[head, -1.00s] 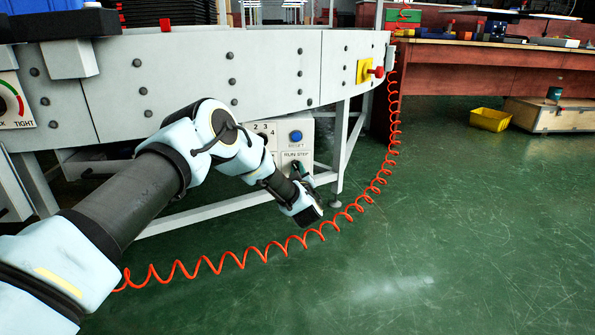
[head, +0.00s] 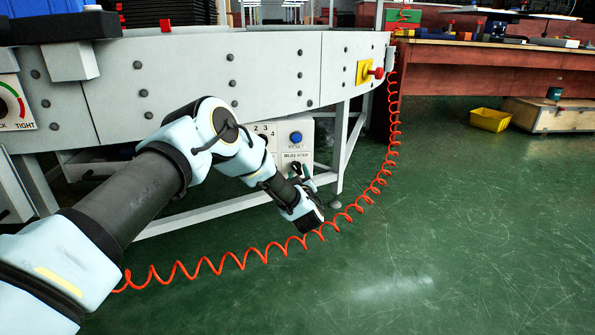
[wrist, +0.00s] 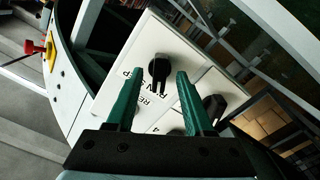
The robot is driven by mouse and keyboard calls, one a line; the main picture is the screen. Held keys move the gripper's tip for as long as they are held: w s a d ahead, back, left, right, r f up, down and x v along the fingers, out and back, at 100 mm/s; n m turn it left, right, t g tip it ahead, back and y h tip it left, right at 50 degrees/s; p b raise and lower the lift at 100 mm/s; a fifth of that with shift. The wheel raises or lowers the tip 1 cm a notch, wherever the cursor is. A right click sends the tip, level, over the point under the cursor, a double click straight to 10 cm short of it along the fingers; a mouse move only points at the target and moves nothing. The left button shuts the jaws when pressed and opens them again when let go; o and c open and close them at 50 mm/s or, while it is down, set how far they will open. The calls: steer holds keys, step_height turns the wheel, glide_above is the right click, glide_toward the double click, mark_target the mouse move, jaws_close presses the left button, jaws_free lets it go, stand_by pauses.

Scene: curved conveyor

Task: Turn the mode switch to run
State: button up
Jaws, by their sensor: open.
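The mode switch (wrist: 160,65) is a black knob on a white panel, seen in the wrist view beside lettering that partly reads RUN and STEP. Which word its bar points to, I cannot tell. My gripper (wrist: 158,76) has two green fingers, open, one to each side of the knob in that view. They look apart from it, but depth is unclear. In the head view, my gripper (head: 303,172) is small, low in front of the white control panel (head: 307,138) below its RUN STEP label, and the switch is hidden there.
A blue RESET button (head: 296,138) sits above the label. A second black knob (wrist: 213,107) is near my right finger in the wrist view. A yellow and red stop switch (head: 366,72) is on the conveyor side. A coiled red hose (head: 345,215) hangs near my arm.

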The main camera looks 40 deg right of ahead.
steer(key=p+v, duration=0.3)
steer(key=v, duration=0.6)
steer(key=shift+s+a, duration=0.1)
